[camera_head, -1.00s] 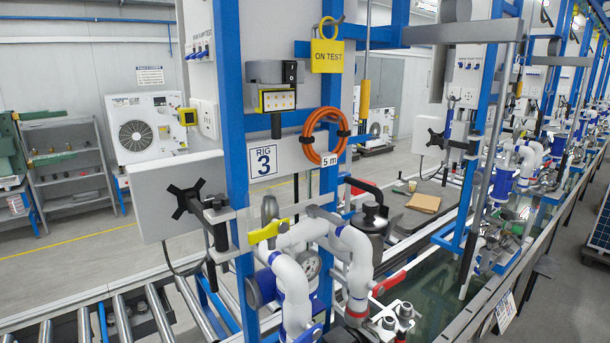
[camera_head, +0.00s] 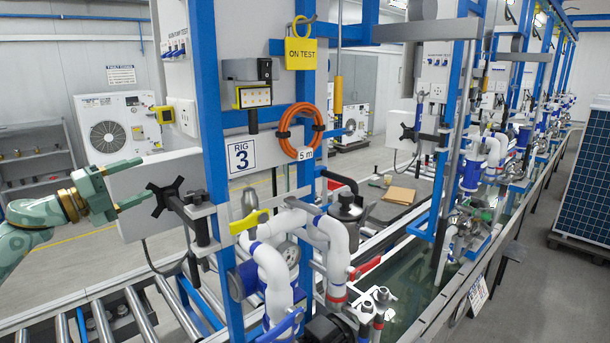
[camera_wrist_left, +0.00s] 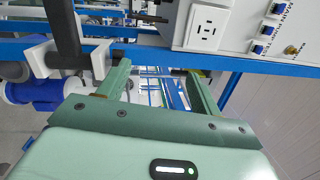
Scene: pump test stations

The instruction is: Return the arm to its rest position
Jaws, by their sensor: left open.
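My left gripper (camera_head: 143,180) comes in from the left edge in the head view, on a pale green arm. Its two green fingers are apart, with nothing visible between them. They overlap the picture of the grey-white monitor panel (camera_head: 128,225) beside rig 3; whether they touch it I cannot tell. In the left wrist view the fingers (camera_wrist_left: 158,75) stand apart, with a blue rail and rollers showing beyond the gap. My right gripper is not in view.
The blue rig 3 frame (camera_head: 207,120) stands right of the gripper, with a black bracket (camera_head: 165,197), white pipes (camera_head: 270,270) and a yellow-handled valve (camera_head: 249,221). A roller conveyor (camera_head: 120,312) runs below. In the wrist view a socket panel (camera_wrist_left: 207,28) is close at upper right.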

